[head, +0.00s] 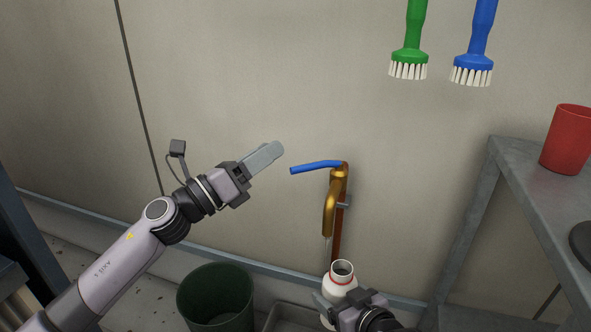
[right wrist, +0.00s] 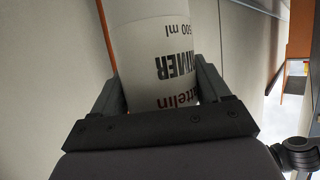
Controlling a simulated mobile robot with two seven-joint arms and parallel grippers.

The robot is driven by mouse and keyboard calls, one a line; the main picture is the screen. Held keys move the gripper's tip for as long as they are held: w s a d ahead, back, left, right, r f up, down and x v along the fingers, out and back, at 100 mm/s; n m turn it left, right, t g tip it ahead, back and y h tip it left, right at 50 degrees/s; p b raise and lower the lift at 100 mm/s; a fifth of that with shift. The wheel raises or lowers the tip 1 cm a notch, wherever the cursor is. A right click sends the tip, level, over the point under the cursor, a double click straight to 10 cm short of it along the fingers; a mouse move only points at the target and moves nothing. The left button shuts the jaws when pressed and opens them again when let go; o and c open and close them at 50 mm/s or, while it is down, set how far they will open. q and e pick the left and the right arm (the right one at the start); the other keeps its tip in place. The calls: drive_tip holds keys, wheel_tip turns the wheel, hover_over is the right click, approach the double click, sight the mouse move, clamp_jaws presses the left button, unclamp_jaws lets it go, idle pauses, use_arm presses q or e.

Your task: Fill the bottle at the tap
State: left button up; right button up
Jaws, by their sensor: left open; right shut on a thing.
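The brass tap (head: 331,205) is on a copper pipe against the wall. Its blue lever (head: 315,167) points left. A thin pale streak, perhaps water, hangs below the spout; I cannot tell whether it enters the bottle. My right gripper (head: 334,309) is shut on the white bottle (head: 341,284), which has an open mouth and a red ring at the neck, just below the spout. In the right wrist view the printed bottle (right wrist: 160,50) sits between both fingers. My left gripper (head: 264,158) is open and empty, left of the lever tip and apart from it.
A dark green bin (head: 216,297) stands on the floor at lower left, beside a grey basin (head: 290,318) under the tap. A metal shelf (head: 530,165) with a red cup (head: 566,138) is at right. Green (head: 409,50) and blue (head: 474,55) brushes hang above.

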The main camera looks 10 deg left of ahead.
sight(296, 170)
use_arm(q)
drive_tip(key=s+a+f+m+g, duration=0.3)
drive_tip(key=a+f+m+g, duration=0.1)
drive_tip(key=a+m+g, duration=0.15)
drive_tip(key=shift+m+g, duration=0.35)
drive_tip(key=shift+m, duration=0.1)
drive_tip(key=x, duration=1.2)
drive_tip(key=shift+d+f, duration=0.15)
drive_tip(key=shift+d, duration=0.05)
drive_tip(key=shift+c, duration=0.3)
clamp_jaws()
